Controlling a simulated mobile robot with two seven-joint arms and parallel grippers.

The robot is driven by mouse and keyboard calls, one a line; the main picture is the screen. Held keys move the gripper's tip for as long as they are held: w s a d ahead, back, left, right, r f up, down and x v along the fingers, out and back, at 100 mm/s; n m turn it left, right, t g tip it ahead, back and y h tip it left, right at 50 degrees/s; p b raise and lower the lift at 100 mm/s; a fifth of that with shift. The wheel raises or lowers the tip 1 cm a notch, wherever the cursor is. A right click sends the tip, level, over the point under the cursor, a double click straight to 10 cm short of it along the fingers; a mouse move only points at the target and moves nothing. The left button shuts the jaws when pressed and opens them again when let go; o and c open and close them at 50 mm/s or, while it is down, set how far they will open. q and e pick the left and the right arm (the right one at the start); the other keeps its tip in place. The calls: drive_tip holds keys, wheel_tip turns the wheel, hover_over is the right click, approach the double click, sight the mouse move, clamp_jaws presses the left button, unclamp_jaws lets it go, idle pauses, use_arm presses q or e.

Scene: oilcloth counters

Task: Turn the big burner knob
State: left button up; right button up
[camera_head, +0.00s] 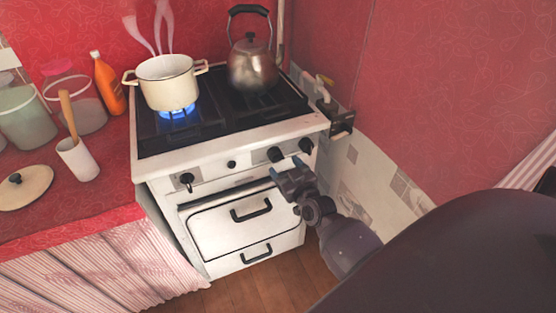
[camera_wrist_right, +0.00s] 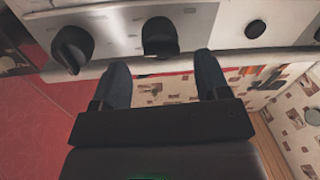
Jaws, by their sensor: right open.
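The white stove (camera_head: 232,150) has a row of black knobs on its front panel. One black burner knob (camera_head: 276,154) sits right of centre; another (camera_head: 305,146) is near the right end and a third (camera_head: 186,180) at the left. Which one is the big burner knob I cannot tell for sure. My right gripper (camera_head: 286,168) is open just in front of the right-of-centre knob. In the right wrist view, a knob (camera_wrist_right: 160,37) lies ahead between my open fingers (camera_wrist_right: 163,68), seemingly not gripped. My left gripper is out of view.
A steaming cream pot (camera_head: 168,85) stands over a lit blue flame (camera_head: 177,112). A metal kettle (camera_head: 252,66) stands at the back right. The oven handle (camera_head: 251,209) is below the knobs. The red wall (camera_head: 440,90) bounds the right side.

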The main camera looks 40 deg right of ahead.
sight(279, 158)
drive_tip(key=shift+w+d, duration=0.15)
drive_tip(key=shift+w, duration=0.85)
drive_tip(key=shift+w+d, duration=0.15)
drive_tip(key=shift+w, duration=0.85)
drive_tip(key=c, duration=0.9)
